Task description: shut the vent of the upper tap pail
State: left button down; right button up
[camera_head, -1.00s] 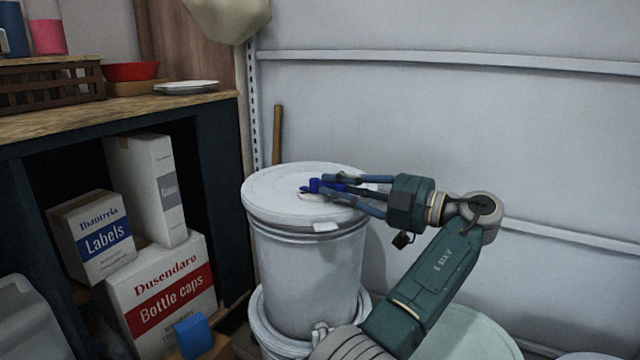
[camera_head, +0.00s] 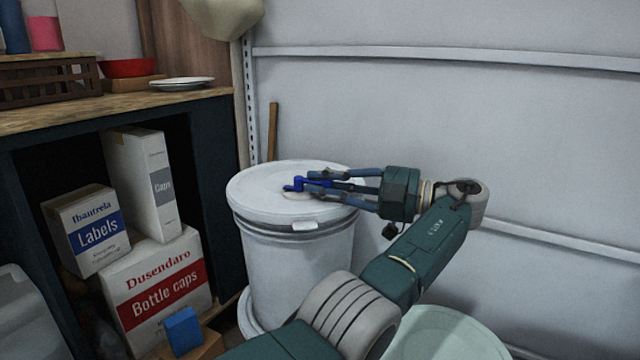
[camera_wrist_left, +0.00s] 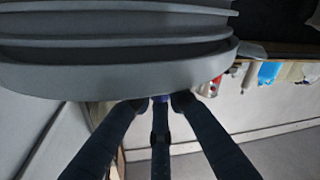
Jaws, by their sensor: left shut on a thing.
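The upper tap pail (camera_head: 295,262) is white and stands upright on a lower pail, whose rim (camera_head: 246,318) shows at its foot. The pail's tap is not visible behind my arm.
A shelf unit at left holds boxes of labels (camera_head: 88,232), caps (camera_head: 145,185) and bottle caps (camera_head: 160,295). A pale green round lid (camera_head: 450,335) is low at right, near my arm. The wall (camera_head: 450,120) is close behind the pail.

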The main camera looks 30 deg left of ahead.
pick_arm(q)
jog(key=shift+d+f, duration=0.1)
jog(key=shift+f, duration=0.1)
jog(key=c, duration=2.1)
grip_release()
jog(key=shift+o, duration=1.3)
jog(key=shift+w+d, duration=0.1)
jog(key=shift+d, duration=0.05)
jog(key=shift+r, duration=0.15)
